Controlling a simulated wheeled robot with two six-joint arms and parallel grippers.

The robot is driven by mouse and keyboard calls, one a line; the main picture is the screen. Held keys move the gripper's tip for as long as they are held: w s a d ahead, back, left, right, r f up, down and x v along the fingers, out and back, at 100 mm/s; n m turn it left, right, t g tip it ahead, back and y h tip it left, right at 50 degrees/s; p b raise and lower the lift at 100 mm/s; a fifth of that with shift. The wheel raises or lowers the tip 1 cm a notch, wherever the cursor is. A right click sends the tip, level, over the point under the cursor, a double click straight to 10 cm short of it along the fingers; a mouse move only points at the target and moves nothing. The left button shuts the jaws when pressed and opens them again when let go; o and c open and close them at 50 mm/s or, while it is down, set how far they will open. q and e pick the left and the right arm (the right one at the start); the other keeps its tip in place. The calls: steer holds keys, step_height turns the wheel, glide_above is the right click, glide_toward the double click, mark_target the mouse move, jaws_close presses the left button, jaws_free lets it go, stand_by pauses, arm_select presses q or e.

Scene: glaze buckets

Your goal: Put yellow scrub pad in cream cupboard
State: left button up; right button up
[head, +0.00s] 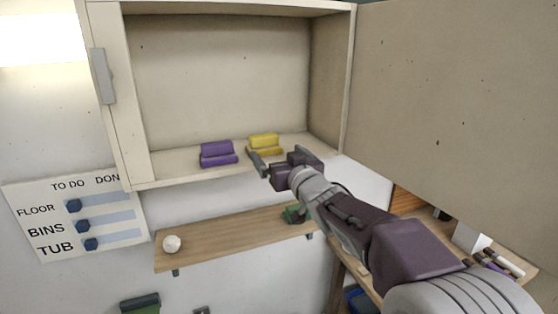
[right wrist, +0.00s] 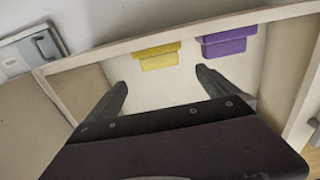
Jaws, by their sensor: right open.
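The yellow scrub pad (head: 264,143) lies on the floor of the open cream cupboard (head: 218,75), toward its right side. It also shows in the right wrist view (right wrist: 158,55), beyond the fingertips. My right gripper (head: 279,158) is open and empty at the cupboard's front edge, just in front of the yellow pad. In the right wrist view the two fingers (right wrist: 160,80) are spread with nothing between them, and the pad appears apart from them. My left gripper is not in view.
A purple scrub pad (head: 218,153) lies left of the yellow one in the cupboard. The cupboard door (head: 450,100) stands open at right, beside my right arm. Below is a wooden shelf (head: 225,236) with a white ball (head: 172,244) and a green object (head: 294,213).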

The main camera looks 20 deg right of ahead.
steer(key=s+f+g, duration=0.3)
steer(key=s+f, duration=0.1)
steer(key=f, duration=0.5)
steer(key=s+a+f+m+g+h, duration=0.1)
steer(key=s+f+g, duration=0.25)
steer(key=f, duration=0.65)
steer(key=s+f+g, duration=0.4)
steer(key=f, duration=0.5)
steer(key=s+a+f+g, duration=0.1)
steer(key=s+f+g, duration=0.2)
steer(key=s+f, duration=0.2)
steer(key=s+a+f+g, duration=0.2)
steer(key=s+f, duration=0.3)
steer(key=s, duration=0.5)
steer(key=shift+s+g+y, duration=0.3)
steer(key=shift+s+g, duration=0.1)
steer(key=shift+g, duration=0.25)
